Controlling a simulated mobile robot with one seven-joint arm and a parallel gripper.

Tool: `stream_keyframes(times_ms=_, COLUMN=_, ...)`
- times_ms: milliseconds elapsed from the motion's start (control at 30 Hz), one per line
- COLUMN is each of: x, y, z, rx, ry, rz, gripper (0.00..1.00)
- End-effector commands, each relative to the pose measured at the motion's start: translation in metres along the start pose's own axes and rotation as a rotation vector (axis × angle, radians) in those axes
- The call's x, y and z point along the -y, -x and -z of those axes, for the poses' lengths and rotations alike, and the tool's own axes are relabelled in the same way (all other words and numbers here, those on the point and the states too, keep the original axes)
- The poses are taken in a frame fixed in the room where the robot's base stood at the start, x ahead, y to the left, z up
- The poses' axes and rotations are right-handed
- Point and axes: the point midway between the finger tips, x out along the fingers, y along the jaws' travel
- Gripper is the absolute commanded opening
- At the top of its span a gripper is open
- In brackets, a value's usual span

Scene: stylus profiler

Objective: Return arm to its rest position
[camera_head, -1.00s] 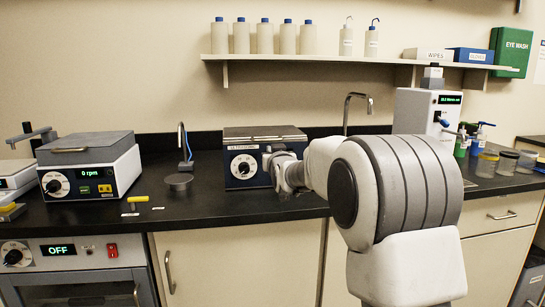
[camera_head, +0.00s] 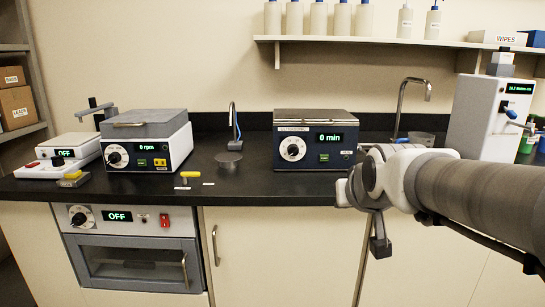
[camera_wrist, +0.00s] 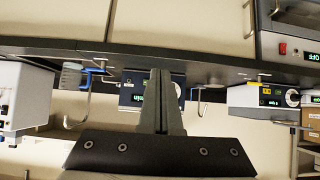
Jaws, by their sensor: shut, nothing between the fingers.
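My arm (camera_head: 480,205) reaches in from the right edge of the head view, roughly level, in front of the bench. My gripper (camera_wrist: 160,75) shows in the wrist view with its two grey fingers together and nothing between them. In the head view the arm's end is in front of the bench edge, below and right of the ultrasonic bath (camera_head: 315,163); the fingertips are hard to make out there. The wrist view looks upside down, with the bath (camera_wrist: 134,96) behind the fingers. The bath is lidded and its display reads 0 min.
A tap (camera_head: 402,105) and a white instrument (camera_head: 480,115) stand to the right. An oven reading OFF (camera_head: 135,240) is below the bench.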

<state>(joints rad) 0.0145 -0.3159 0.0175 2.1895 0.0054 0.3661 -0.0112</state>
Motion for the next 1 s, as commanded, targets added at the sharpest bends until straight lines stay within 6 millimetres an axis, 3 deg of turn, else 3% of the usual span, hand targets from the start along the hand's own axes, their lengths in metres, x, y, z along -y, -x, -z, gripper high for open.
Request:
stream_keyframes(times_ms=33, x=0.000, y=0.017, z=-0.022, rx=0.043, ry=-0.001, rz=0.000, gripper=0.00)
stream_keyframes(times_ms=200, x=0.000, y=0.061, z=-0.097, rx=0.204, ry=-0.006, rz=0.000, gripper=0.00)
stream_keyframes(times_ms=467, x=0.000, y=0.112, z=-0.195, rx=0.408, ry=-0.012, rz=0.002, gripper=0.00)
stream_keyframes(times_ms=533, x=0.000, y=0.126, z=-0.175, rx=0.413, ry=-0.012, rz=0.002, gripper=0.00)
stream_keyframes(times_ms=1000, x=-0.001, y=0.197, z=-0.083, rx=0.411, ry=-0.012, rz=0.002, gripper=0.00)
